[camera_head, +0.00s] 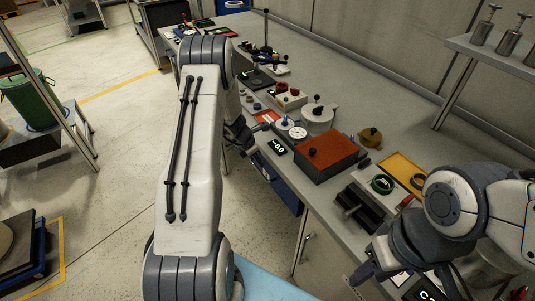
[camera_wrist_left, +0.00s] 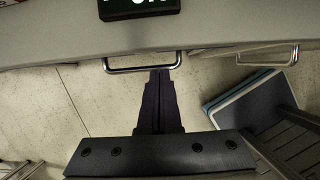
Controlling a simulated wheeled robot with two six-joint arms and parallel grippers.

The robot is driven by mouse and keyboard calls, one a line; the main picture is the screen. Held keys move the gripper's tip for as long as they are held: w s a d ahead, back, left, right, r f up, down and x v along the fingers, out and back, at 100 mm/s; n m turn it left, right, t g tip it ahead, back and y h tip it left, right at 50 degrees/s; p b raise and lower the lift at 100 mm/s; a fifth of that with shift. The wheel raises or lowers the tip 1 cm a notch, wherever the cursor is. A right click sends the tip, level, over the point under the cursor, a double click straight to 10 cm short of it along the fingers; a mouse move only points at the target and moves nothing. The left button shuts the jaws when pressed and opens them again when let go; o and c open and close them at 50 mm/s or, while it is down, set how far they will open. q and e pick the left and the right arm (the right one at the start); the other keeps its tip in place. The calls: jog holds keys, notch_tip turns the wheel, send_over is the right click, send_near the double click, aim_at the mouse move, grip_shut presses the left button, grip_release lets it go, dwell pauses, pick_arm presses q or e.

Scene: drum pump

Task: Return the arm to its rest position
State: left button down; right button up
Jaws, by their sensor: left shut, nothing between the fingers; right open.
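My left arm rises through the middle of the head view, and its gripper (camera_head: 240,136) is partly hidden behind my own forearm, by the bench's near edge. In the left wrist view the two dark fingers (camera_wrist_left: 159,76) lie together with nothing between them. They point towards a metal bar handle (camera_wrist_left: 143,66) at the bench edge, with floor seen below; I cannot tell whether they touch it.
The grey bench (camera_head: 385,104) carries a red-topped box (camera_head: 327,151), a white round pot (camera_head: 317,120), a yellow tray (camera_head: 401,169) and several small parts. A shelf with metal bottles (camera_head: 508,42) stands at the back right. A green drum (camera_head: 30,100) stands at the left.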

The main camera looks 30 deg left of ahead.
pick_arm(q)
jog(key=s+d+r+m+g+y, duration=0.1)
jog(key=s+d+r+m, duration=0.6)
jog(key=m, duration=0.4)
jog(key=s+d+r+m, duration=0.5)
jog(key=d+r+m, duration=0.3)
jog(key=r+m, duration=0.15)
jog(key=s+d+r+m+g, duration=0.1)
jog(key=s+d+r+m, duration=0.3)
jog(key=s+d+m, duration=0.4)
jog(key=s+d+r+m+g, duration=0.1)
jog(key=s+d+r+m, duration=0.3)
jog(key=s+d+m, duration=0.3)
jog(key=s+m, duration=0.2)
jog(key=s, duration=0.3)
jog(key=shift+s+d+r+g, duration=0.2)
jog(key=shift+d+r+g, duration=0.05)
jog(key=shift+d+g, duration=0.15)
